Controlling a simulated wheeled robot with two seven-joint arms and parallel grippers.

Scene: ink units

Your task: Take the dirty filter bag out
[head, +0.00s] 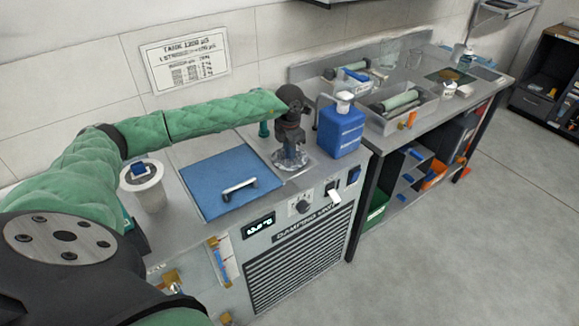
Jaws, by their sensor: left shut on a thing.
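My left gripper (291,152) points down over the top of the damping unit (300,245), at its back right corner beside the blue lid. It is shut on what appears to be the dirty filter bag (291,163). Only a small greyish, crumpled-looking part of the bag shows below the fingers. I cannot tell whether it still sits in its opening. A white round container with a blue tab (148,187) stands on the left of the unit; its contents are unclear. My right gripper is not in view.
The blue lid (222,178) with its handle lies flat on the unit. A blue pump bottle (340,130) stands close right of my left gripper. A bench with a grey tray (410,118) holding a roller is further right. The floor (470,240) is clear.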

